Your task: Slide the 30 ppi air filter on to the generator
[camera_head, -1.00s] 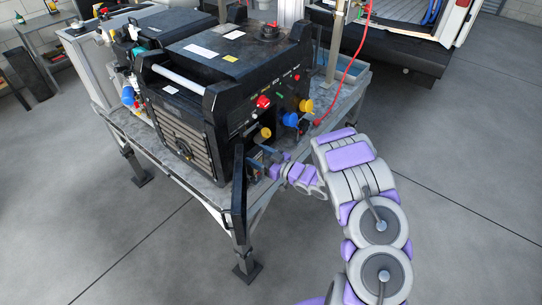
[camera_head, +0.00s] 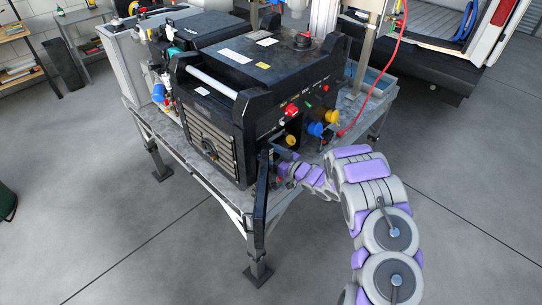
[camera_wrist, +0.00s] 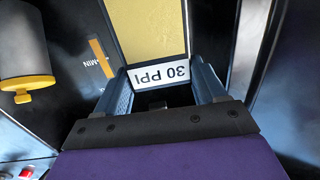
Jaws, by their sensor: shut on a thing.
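The 30 ppi filter (camera_wrist: 152,32) shows in the wrist view as a yellow surface with a white "30 PPI" label, upside down, at its near end. My gripper (camera_wrist: 160,88) is shut on it, with a blue finger at each side of the labelled end. In the head view my gripper (camera_head: 281,158) is low at the right front corner of the generator (camera_head: 225,85), a black box with a slatted front. The filter's yellow face cannot be made out there. The filter's far end is out of the wrist view, so I cannot tell how it meets the generator.
A thin black upright slab (camera_head: 261,200) stands beside my gripper, nearly edge-on; I cannot tell if it is a cover. Yellow (camera_head: 331,117) and blue (camera_head: 315,129) plugs and a red hose (camera_head: 372,105) are close on the right. The grey table (camera_head: 181,150) carries the generator.

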